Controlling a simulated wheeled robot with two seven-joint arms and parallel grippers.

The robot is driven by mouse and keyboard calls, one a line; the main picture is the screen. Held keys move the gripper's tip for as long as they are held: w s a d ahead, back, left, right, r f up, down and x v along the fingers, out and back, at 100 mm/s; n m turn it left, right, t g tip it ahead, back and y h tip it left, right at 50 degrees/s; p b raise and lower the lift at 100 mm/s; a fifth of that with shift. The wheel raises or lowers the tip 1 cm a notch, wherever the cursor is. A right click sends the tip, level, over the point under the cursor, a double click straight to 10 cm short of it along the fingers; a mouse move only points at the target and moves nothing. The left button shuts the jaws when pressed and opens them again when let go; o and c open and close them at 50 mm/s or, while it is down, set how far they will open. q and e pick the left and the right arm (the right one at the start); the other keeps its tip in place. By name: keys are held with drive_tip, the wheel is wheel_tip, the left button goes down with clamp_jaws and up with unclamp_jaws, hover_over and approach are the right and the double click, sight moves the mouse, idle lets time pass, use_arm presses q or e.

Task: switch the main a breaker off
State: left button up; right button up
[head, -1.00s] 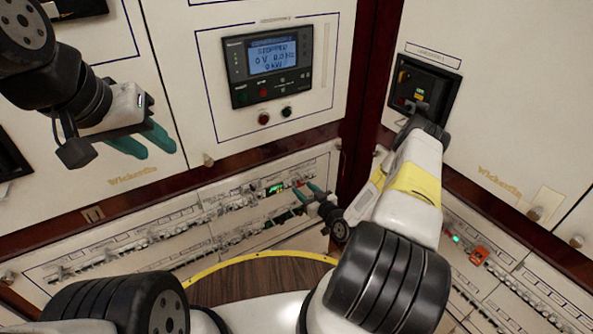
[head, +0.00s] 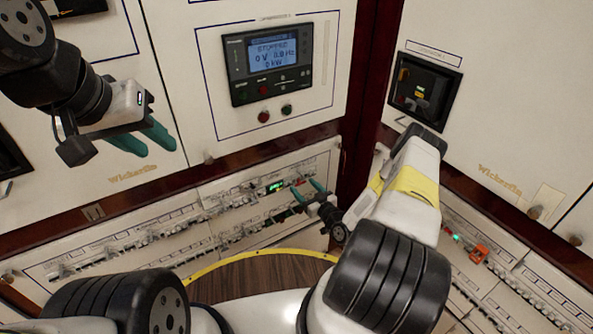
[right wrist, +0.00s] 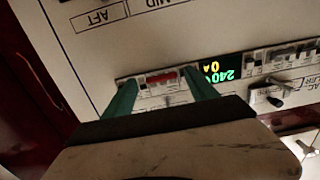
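The red breaker switch (right wrist: 162,79) sits in the lower breaker row, beside a small lit green display (right wrist: 222,70). The display also shows in the head view (head: 275,187). My right gripper (head: 308,187) is at that row, just right of the display. In the right wrist view, its two green fingers (right wrist: 160,92) are apart, one on each side of the red switch, with a gap between. I cannot tell whether they touch the panel. My left gripper (head: 143,142) is open and empty, in front of the upper left panel. The red switch's label is not readable.
A generator controller (head: 270,64) is on the upper panel, with red and green buttons below it. A black switch unit (head: 424,84) is on the right panel. A yellow-edged round wooden surface (head: 255,280) lies below.

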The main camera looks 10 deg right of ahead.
drive_tip(key=v, duration=0.8)
drive_tip(key=shift+r, duration=0.1)
idle(0.4)
